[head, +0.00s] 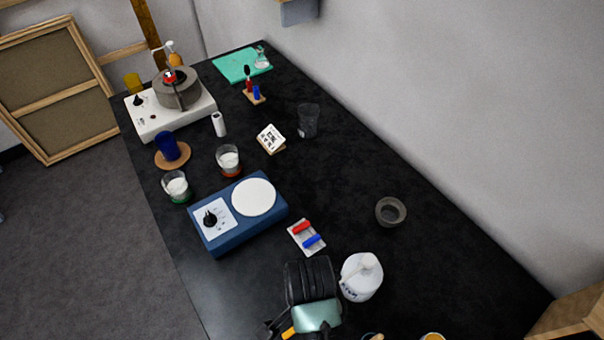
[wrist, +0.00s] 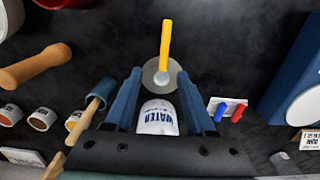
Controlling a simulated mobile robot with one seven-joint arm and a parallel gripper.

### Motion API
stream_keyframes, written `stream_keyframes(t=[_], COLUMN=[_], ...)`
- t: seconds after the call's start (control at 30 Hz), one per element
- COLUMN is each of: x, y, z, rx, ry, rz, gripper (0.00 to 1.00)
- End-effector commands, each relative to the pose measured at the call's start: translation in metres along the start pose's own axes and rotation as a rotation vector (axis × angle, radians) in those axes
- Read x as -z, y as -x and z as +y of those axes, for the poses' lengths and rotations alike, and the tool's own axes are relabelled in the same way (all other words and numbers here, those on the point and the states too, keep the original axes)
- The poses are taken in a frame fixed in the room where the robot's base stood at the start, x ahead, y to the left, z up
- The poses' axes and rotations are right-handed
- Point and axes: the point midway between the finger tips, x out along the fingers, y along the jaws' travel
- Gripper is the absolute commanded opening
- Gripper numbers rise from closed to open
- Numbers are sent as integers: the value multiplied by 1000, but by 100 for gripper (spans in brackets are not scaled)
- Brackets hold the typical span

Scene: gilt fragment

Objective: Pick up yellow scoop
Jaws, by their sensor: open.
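The yellow scoop (wrist: 165,45) lies in the upper middle of the wrist view. Its handle points up in the picture and its pale bowl end rests at a round grey dish (wrist: 150,76). My gripper (wrist: 159,73) is open, with its two blue fingers spread on either side below the scoop's bowl end. Nothing is held between them. In the head view a yellow piece (head: 288,331), seemingly the scoop's handle, shows beside my dark wrist at the bottom edge. My arm hides the rest of the scoop there.
A white water bottle (head: 361,277) stands right beside my arm; its label shows between my fingers in the wrist view (wrist: 157,117). A tray with red and blue bars (head: 306,238) and a blue balance (head: 240,215) are near.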

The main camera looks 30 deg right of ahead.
Motion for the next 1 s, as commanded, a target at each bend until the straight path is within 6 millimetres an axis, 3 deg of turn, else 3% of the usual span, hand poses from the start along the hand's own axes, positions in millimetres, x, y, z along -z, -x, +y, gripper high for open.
stream_keyframes(t=[0.2,0.47,0.8,1.0], x=[0,1,2,3], y=[-33,-48,-87,-92], z=[-1,-3,-6,-7], rx=[1,2,3,6], ry=[2,3,4,4], rz=[0,1,2,3], gripper=[55,55,55,55])
